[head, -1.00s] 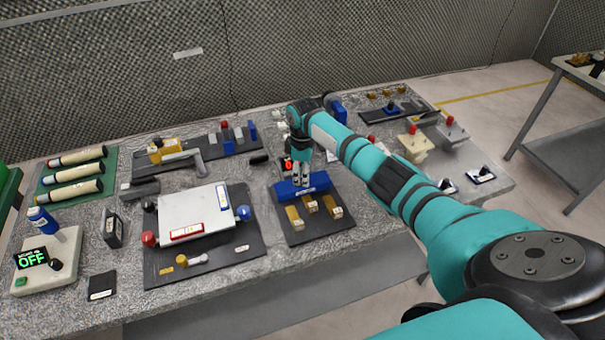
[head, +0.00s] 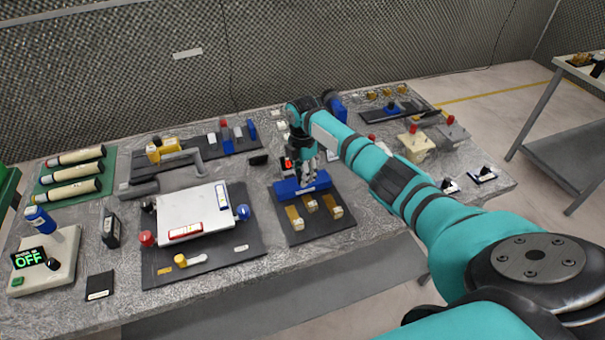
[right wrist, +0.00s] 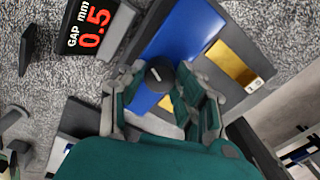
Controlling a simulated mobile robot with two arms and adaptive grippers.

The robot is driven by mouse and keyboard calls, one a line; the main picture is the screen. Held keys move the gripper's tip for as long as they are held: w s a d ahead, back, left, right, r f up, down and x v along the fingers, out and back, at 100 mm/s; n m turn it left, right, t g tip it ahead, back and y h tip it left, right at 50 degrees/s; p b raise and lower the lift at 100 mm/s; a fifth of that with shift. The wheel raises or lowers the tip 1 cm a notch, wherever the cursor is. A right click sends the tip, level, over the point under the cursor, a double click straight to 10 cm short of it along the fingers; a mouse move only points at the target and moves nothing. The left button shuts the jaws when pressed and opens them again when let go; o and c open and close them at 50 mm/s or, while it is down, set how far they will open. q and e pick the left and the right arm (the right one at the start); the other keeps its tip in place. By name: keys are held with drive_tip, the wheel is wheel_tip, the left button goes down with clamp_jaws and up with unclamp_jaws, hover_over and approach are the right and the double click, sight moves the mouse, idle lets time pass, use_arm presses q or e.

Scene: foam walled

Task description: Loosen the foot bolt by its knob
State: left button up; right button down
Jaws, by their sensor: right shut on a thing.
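The foot bolt's black round knob (right wrist: 160,74) stands on a blue block (right wrist: 152,101) in the right wrist view. My right gripper (right wrist: 163,84) is around the knob, with a finger on each side, and is shut on it. In the head view my right gripper (head: 309,180) points down at the blue block (head: 290,189), and the knob is hidden there. The block lies on a dark plate (head: 290,236). My left gripper is not in view.
A gap display (right wrist: 91,25) reading 0.5 mm stands beside the block. Brass-coloured pieces (right wrist: 232,66) lie on the plate's front part. A white plate with red and blue knobs (head: 195,214) is to the left. Several fixtures stand behind.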

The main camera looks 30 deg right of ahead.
drive_tip(key=shift+w+r+n, duration=0.15)
drive_tip(key=shift+r+n, duration=0.05)
drive_tip(key=shift+n, duration=0.4)
drive_tip(key=c, duration=1.1)
unclamp_jaws()
drive_tip(key=shift+o, duration=0.8)
drive_tip(key=shift+f, duration=0.1)
wheel_tip(320, 180, up, 12)
